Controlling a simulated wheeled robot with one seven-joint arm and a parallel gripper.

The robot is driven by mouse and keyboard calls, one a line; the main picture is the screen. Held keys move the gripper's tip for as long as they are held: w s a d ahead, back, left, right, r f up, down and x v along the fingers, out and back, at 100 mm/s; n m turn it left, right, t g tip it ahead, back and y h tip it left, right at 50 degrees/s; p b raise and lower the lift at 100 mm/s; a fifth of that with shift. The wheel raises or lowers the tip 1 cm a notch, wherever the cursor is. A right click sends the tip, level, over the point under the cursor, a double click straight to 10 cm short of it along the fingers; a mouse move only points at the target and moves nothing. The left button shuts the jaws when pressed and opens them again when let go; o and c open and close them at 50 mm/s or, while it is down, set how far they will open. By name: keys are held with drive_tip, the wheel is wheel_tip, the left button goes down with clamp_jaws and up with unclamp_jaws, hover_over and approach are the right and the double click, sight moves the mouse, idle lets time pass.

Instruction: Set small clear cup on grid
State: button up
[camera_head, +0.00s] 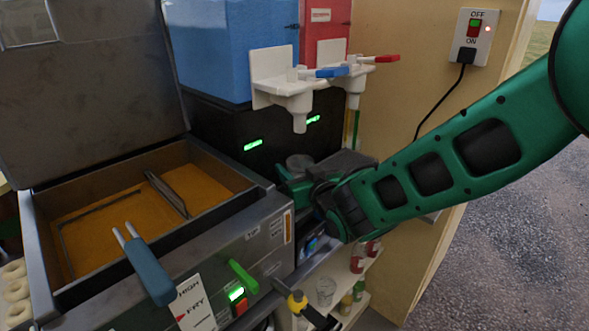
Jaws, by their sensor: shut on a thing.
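My gripper (297,182), at the end of my green arm, is shut on a small clear cup (298,161). The cup looks upright and is partly hidden by the gripper. It is below the white tap with the blue lever (302,95), in front of the black machine body. A dark grey flat part (347,160), which may be the grid, shows just right of the cup, partly behind my wrist. I cannot tell whether the cup touches anything beneath it.
A fryer (262,212) with orange oil and a blue-handled basket (150,270) stands at left, lid raised. A second tap with a red lever (375,60) is right of the blue one.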

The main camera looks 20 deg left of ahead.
drive_tip(key=shift+s+f, duration=0.25)
drive_tip(key=shift+s, duration=0.05)
idle(0.4)
drive_tip(key=o, duration=1.1)
drive_tip(key=shift+d, duration=0.1)
